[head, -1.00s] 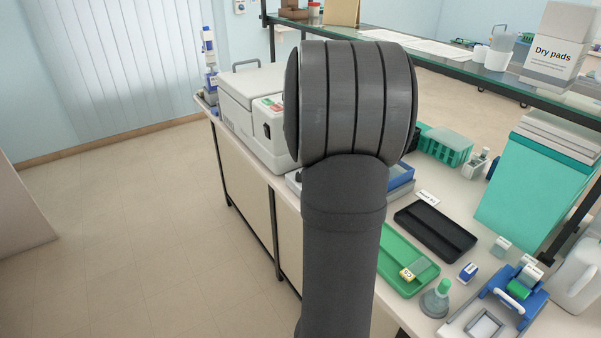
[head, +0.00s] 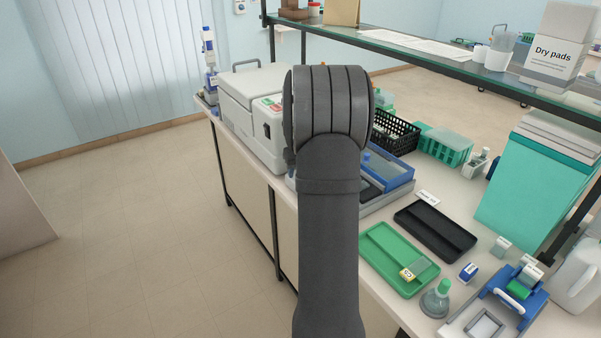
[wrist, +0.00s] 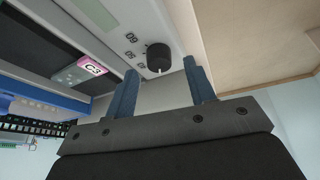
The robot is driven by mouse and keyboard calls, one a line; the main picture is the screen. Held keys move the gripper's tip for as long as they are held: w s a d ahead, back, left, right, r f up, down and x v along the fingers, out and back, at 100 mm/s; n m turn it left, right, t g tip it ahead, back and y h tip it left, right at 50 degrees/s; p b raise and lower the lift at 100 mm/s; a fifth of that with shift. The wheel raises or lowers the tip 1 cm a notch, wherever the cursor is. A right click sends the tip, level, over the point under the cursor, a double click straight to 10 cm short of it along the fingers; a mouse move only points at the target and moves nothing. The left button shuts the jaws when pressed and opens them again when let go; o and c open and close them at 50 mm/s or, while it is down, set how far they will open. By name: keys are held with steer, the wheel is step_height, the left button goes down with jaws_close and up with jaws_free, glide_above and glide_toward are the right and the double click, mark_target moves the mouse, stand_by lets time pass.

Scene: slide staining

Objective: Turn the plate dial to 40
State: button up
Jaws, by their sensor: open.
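The plate dial (wrist: 158,57) is a round black knob on the pale front panel (wrist: 178,95) of a device in the wrist view. My gripper (wrist: 161,66) is open, with one blue finger on each side of the dial in the picture. The fingertips look close to the dial; I cannot tell whether they touch it. A dark plate surface (wrist: 40,48) carries a glass slide with a pink label reading C3 (wrist: 92,69). In the head view my arm hides the gripper and the dial.
A white lidded machine (head: 250,105) stands behind my arm on the bench. A blue-edged tray (head: 398,183), black basket (head: 400,132), green tray (head: 377,262) and black tray (head: 448,240) lie to the right. A glass shelf (head: 440,65) runs above the bench.

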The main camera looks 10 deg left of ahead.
steer(key=shift+x, duration=1)
steer(key=c, duration=1)
steer(key=shift+m, duration=0.3)
steer(key=m+h, duration=0.1)
steer(key=m, duration=0.3)
steer(key=shift+a+h, duration=0.2)
steer(key=shift+h, duration=0.2)
steer(key=shift+m+h, duration=0.8)
steer(key=shift+m, duration=1.2)
